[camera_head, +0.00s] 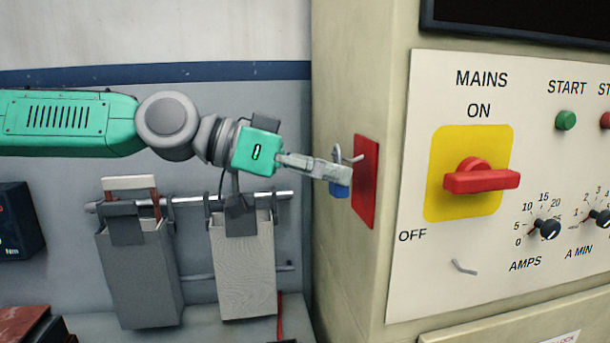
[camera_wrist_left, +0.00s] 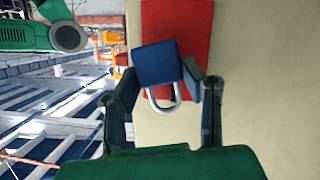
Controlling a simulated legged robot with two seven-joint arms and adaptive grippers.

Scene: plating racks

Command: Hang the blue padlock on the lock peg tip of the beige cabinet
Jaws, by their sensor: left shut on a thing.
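The blue padlock (camera_head: 339,190) is in front of the red plate on the side of the beige cabinet (camera_head: 345,262). My left gripper (camera_head: 340,173) is shut on the padlock and comes from the left. In the left wrist view the padlock (camera_wrist_left: 156,63) sits between the two fingertips of my left gripper (camera_wrist_left: 166,80), with its silver shackle looping toward the palm. A small metal peg (camera_head: 347,156) shows at the red plate, close to the fingertips. Whether the shackle touches the peg cannot be told. My right gripper is not in view.
The red plate (camera_head: 367,182) is on the cabinet side. The cabinet front has a red mains switch (camera_head: 481,180) and knobs. Two grey pouches (camera_head: 243,275) hang from a rail on the wall below my left arm. A dark box (camera_head: 18,225) is at far left.

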